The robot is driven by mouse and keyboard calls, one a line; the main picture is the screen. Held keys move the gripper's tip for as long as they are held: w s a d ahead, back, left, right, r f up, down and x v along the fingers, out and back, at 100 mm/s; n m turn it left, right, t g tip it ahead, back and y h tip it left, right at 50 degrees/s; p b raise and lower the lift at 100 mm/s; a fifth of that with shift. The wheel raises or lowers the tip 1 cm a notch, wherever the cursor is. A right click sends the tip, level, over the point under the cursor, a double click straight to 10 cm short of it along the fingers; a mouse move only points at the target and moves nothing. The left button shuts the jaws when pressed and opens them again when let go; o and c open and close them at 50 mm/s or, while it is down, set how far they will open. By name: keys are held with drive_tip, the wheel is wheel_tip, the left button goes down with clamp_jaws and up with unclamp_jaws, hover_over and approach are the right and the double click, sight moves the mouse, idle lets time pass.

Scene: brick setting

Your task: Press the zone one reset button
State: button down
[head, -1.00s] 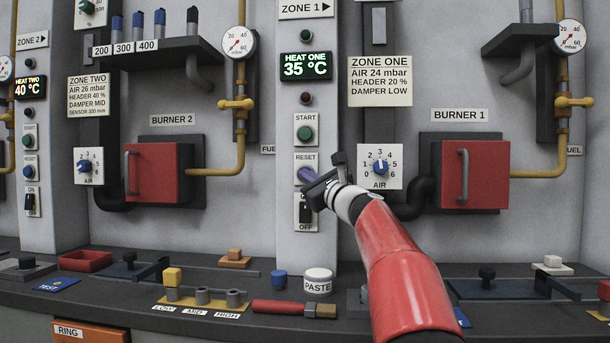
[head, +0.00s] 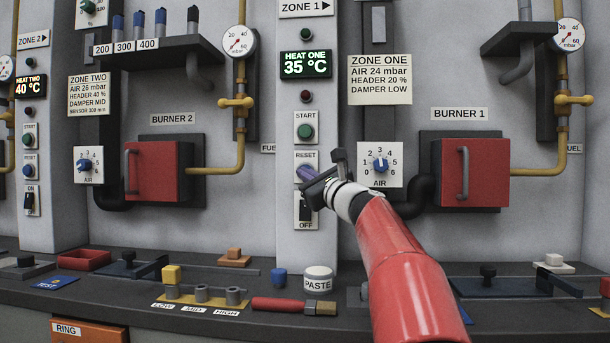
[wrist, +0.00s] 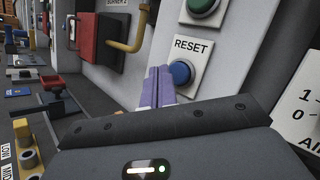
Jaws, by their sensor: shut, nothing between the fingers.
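The zone one RESET plate (head: 305,157) is on the white Zone 1 column, below the green START button (head: 305,131). In the wrist view the round blue reset button (wrist: 181,73) shows clearly on its white plate. My gripper (head: 305,172) is shut and empty, with its purple fingers pointing at the column. In the head view the fingers cover the reset button. In the wrist view my fingertips (wrist: 158,72) are just left of the button in the picture. I see no clear contact, and the depth gap cannot be told.
An on/off switch (head: 305,206) is just below my gripper. The AIR dial (head: 380,165) is close on its right, with the red Burner 1 door (head: 475,172) beyond. A paste jar (head: 318,279) and a red-handled brush (head: 292,306) are on the bench below.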

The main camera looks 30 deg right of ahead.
drive_tip(key=shift+s+a+b, duration=0.5)
drive_tip(key=shift+s+a, duration=0.15)
drive_tip(key=shift+s, duration=0.3)
drive_tip(key=shift+s+a+b, duration=0.5)
drive_tip(key=shift+s+a, duration=0.1)
drive_tip(key=shift+s, duration=0.3)
drive_tip(key=s+a+f+n+g, duration=0.3)
drive_tip(key=s+a+f+n, duration=0.15)
drive_tip(key=a+f, duration=0.2)
drive_tip(key=s+a+f+n+g+y, duration=0.1)
drive_tip(key=s+a+f+n+g, duration=0.2)
drive_tip(key=a+f+n, duration=0.4)
drive_tip(key=s+a+f+n+g, duration=0.35)
drive_tip(key=a+f, duration=0.25)
drive_tip(key=f, duration=0.2)
drive_tip(key=s+d+f+n+g+h, duration=0.1)
drive_tip(key=s+f+n+g+h, duration=0.3)
drive_tip(key=s+f+n, duration=0.9)
drive_tip(key=s+f+g, duration=0.2)
drive_tip(key=s+f, duration=0.7)
drive_tip(key=shift+d+f+n, duration=0.3)
drive_tip(key=shift+d+f, duration=0.05)
drive_tip(key=shift+f, duration=0.05)
